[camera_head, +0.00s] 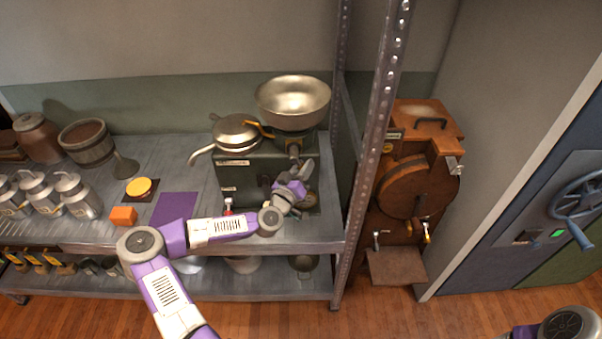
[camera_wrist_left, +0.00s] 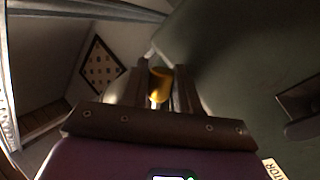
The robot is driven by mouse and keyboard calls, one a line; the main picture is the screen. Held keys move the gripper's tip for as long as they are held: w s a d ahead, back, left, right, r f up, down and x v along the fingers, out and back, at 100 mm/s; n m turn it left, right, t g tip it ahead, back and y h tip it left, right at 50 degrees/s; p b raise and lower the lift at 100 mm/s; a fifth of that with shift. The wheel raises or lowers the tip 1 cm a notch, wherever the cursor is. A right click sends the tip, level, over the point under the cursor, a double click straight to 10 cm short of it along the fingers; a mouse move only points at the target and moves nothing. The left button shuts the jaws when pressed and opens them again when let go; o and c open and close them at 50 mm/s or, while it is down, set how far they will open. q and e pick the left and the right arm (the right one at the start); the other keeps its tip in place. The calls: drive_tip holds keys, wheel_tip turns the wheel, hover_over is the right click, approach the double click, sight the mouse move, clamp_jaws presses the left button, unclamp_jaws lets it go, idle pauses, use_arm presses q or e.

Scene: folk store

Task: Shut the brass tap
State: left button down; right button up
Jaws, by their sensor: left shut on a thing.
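The brass tap (camera_wrist_left: 160,84) shows as a yellow piece between the two fingers in the left wrist view. My left gripper (camera_wrist_left: 158,90) is shut on it, with a finger on each side. In the head view my left gripper (camera_head: 305,170) is at the front of the green machine (camera_head: 234,174), below its big metal bowl (camera_head: 293,97), and the part it holds is hidden there. A brass-coloured arm (camera_head: 258,129) sticks out left under the bowl. My right gripper is out of the picture.
The machine stands on a metal shelf near its upright post (camera_head: 372,150). An orange block (camera_head: 123,216), a purple mat (camera_head: 175,208) and milk cans (camera_head: 78,196) are to the left. A wooden churn-like machine (camera_head: 410,185) stands right of the post.

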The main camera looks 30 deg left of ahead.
use_arm(q)
drive_tip(key=n+b, duration=0.1)
drive_tip(key=n+t+b, duration=0.1)
drive_tip(key=n, duration=0.1)
drive_tip(key=shift+w+d+r+y+b, duration=0.15)
drive_tip(key=shift+w+d+y+b, duration=0.1)
drive_tip(key=shift+d+y+b, duration=0.15)
drive_tip(key=shift+w+d+r+n+t+y+b, duration=0.25)
drive_tip(key=shift+r+n+y+b, duration=0.65)
drive_tip(key=shift+n, duration=1.15)
drive_tip(key=shift+s+d+r+n+t+y+b, duration=0.1)
drive_tip(key=shift+r+n+t+y+b, duration=0.25)
drive_tip(key=shift+n+y+b, duration=1.3)
drive_tip(key=shift+w+d+r+n+t+y+b, duration=0.25)
drive_tip(key=shift+r+n+y+b, duration=0.4)
drive_tip(key=shift+n, duration=1.75)
drive_tip(key=shift+s+a+r, duration=0.1)
drive_tip(key=shift+a, duration=0.05)
drive_tip(key=c, duration=1)
unclamp_jaws()
drive_tip(key=shift+o, duration=0.2)
drive_tip(key=shift+s, duration=0.1)
drive_tip(key=v, duration=0.7)
drive_tip(key=shift+f+p, duration=0.2)
drive_tip(key=shift+p, duration=0.25)
